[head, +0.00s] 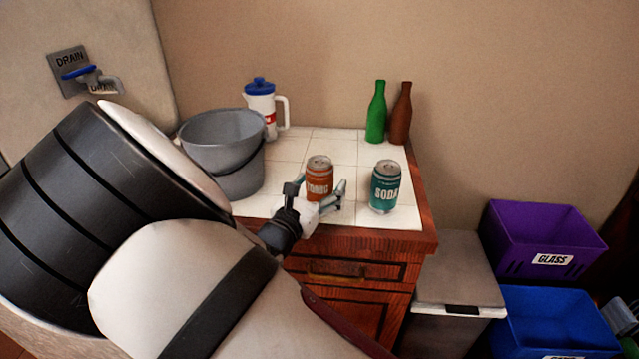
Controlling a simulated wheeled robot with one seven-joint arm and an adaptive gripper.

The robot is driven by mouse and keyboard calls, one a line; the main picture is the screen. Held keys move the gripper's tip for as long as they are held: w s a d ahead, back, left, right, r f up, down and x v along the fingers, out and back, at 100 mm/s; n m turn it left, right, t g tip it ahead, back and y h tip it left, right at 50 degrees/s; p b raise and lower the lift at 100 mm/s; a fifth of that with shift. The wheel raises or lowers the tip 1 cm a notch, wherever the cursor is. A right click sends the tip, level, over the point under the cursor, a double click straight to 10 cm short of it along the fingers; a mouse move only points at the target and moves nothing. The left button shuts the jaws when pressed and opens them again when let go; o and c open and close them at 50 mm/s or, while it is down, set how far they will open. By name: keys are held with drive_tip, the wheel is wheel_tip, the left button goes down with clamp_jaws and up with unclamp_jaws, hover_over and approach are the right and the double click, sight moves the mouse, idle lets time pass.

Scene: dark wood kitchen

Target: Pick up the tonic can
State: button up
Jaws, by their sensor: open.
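The orange-red tonic can (319,176) stands upright on the white tiled top of the wooden cabinet, near its front edge. My gripper (321,198) is at the lower front of the can, with a finger showing to the right of the can and another part to its left. The gripper is open. The can's lower part is partly hidden by the gripper, and I cannot tell whether the fingers touch it. A teal soda can (385,188) stands upright a short way to the right.
A grey bucket (222,150) stands left of the can, with a white pitcher (262,105) behind it. A green bottle (376,112) and a brown bottle (401,114) stand at the back right. Purple (518,262) and blue (545,335) bins sit right of the cabinet. The tiles behind the can are clear.

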drive_tip(key=c, duration=1.4)
drive_tip(key=shift+o, duration=0.2)
drive_tip(key=shift+r, duration=0.1)
